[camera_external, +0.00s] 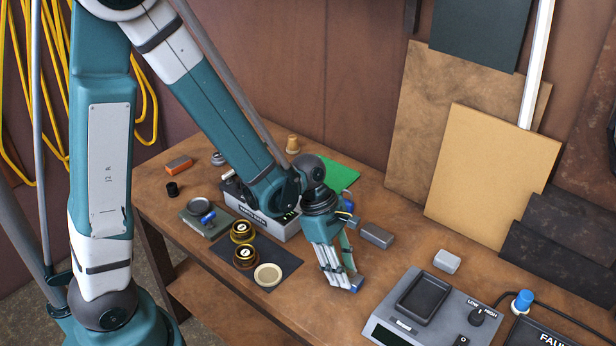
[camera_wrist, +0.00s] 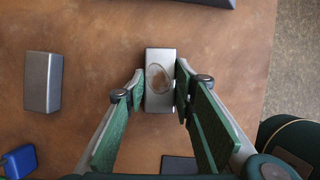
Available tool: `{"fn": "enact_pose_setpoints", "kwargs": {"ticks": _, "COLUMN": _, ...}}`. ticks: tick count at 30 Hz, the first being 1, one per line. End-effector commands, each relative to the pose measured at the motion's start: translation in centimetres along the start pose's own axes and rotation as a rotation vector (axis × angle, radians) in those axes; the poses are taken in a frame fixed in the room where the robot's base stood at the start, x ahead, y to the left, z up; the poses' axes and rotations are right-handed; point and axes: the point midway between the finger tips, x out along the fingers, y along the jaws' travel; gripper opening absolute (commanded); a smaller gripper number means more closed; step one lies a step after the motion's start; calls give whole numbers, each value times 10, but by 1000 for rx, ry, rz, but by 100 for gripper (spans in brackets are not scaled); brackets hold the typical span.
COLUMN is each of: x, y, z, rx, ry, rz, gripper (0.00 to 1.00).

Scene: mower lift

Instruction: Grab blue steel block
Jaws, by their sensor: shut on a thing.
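My gripper (camera_wrist: 158,88) points down at the tabletop, with its green-padded fingers on either side of a small rectangular block (camera_wrist: 159,56). The block looks grey in the wrist view, with a pale oval patch on its top face. My gripper is shut on this block. The fingers hide its sides, and I cannot tell whether it touches the table. A separate blue object (camera_wrist: 19,161) shows at the lower left of the wrist view.
A dark grey block (camera_external: 377,236) and a lighter silver block (camera_external: 447,261) lie towards the back right. A scale (camera_external: 425,310) stands at the right. A dark mat (camera_external: 283,262) with brass-coloured pieces lies left of my gripper. The table's front edge is near.

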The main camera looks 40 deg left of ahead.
Motion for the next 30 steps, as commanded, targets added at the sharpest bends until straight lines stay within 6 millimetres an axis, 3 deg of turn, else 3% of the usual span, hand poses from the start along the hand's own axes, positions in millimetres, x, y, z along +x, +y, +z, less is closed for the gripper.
{"fn": "enact_pose_setpoints", "kwargs": {"ticks": 11, "x": -14, "y": 0, "z": 6, "rx": 0, "ry": 1, "rz": 1, "gripper": 7}}
{"fn": "enact_pose_setpoints", "kwargs": {"ticks": 30, "x": -79, "y": 0, "z": 33, "rx": 0, "ry": 0, "rz": 0, "gripper": 7}}
